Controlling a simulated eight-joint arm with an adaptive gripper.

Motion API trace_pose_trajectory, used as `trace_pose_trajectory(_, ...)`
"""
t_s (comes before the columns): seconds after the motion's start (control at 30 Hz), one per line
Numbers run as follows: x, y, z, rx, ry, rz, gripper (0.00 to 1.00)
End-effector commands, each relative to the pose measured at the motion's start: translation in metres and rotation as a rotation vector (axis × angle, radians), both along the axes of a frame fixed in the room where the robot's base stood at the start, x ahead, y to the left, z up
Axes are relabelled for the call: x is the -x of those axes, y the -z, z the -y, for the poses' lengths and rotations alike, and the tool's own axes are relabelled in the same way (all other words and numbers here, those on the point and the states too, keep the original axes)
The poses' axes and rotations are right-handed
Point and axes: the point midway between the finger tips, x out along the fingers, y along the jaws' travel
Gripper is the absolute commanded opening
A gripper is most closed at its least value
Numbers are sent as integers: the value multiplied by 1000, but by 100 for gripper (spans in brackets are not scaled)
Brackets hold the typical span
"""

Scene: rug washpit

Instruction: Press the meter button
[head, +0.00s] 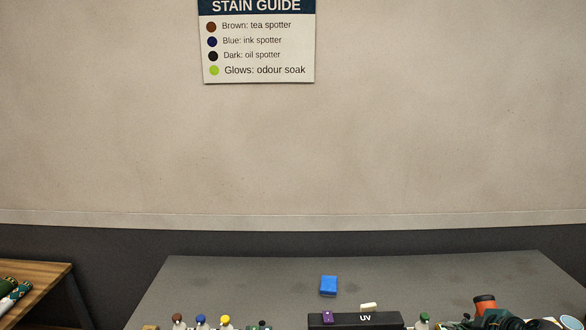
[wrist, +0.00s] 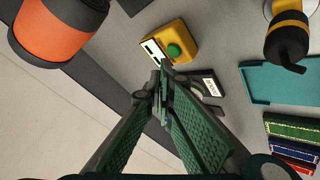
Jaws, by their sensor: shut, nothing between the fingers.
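The meter (wrist: 168,48) is a yellow box with a round green button (wrist: 174,50) and a pale display panel, in the upper middle of the wrist view. My gripper (wrist: 163,72) is shut and empty, its tips just below the meter in the picture, close to the button's side. Whether the tips touch the meter cannot be told. In the head view, the dark teal shape at the lower right (head: 500,318) looks like my arm's end, and the meter cannot be made out there.
An orange and black cylinder (wrist: 62,28) stands left of the meter. A black item with a white label (wrist: 208,88) lies right of the fingertips. A teal tray (wrist: 256,84), a yellow and black tool (wrist: 287,38) and coloured rug pieces (wrist: 290,140) are further right. A blue block (head: 328,286) is on the table.

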Motion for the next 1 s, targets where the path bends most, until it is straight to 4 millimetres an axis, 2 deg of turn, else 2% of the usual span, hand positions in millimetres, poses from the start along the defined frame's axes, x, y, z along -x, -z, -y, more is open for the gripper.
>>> trace_pose_trajectory(0.37,0,-2,0,0,0,0,0)
trace_pose_trajectory(1.0,0,-45,0,0,0,0,0)
